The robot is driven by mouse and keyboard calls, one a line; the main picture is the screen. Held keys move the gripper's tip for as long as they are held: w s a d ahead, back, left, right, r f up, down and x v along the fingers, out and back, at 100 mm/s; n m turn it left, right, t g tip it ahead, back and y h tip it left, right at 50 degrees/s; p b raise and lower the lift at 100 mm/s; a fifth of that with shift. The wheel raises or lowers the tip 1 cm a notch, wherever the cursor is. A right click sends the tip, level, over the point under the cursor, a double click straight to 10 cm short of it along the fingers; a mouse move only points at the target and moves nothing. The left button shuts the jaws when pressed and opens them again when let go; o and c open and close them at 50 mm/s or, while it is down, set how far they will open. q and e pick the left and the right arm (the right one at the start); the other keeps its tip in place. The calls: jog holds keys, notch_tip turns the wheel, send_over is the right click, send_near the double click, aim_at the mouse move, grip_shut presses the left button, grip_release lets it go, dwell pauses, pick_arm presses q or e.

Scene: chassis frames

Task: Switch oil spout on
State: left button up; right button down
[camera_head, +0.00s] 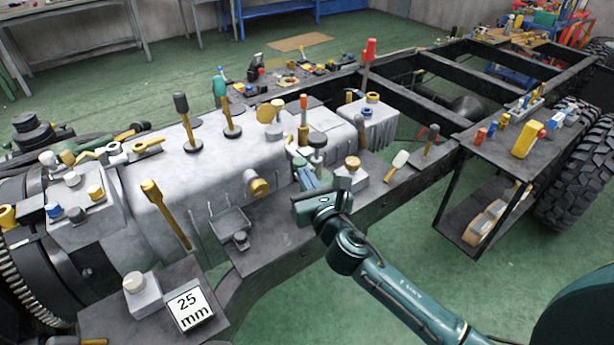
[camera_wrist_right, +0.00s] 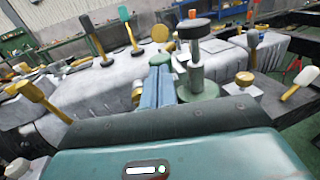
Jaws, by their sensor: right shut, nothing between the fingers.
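My right gripper (camera_head: 303,168) is shut and empty beside the grey engine block (camera_head: 213,170). Its two blue-grey fingers also show pressed together in the wrist view (camera_wrist_right: 158,72). Just right of the fingertips stands an upright metal post with a dark round knob (camera_head: 317,140) and a green round base. My left gripper is not in view.
A yellow-capped block (camera_head: 352,170) and a white-headed tool (camera_head: 399,160) lie to the right. An orange-topped tool (camera_head: 304,103) stands behind. A "25 mm" block (camera_head: 190,308) sits front left. Black chassis rails run to the back right; green floor is free in front.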

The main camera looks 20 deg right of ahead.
aim_at(295, 152)
pick_arm(q)
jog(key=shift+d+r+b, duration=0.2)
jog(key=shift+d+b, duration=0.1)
jog(key=shift+b, duration=0.2)
pick_arm(e)
jog(key=w+a, duration=0.3)
jog(key=w, duration=0.5)
jog(key=shift+w+r, duration=0.2)
jog(key=shift+w, duration=0.2)
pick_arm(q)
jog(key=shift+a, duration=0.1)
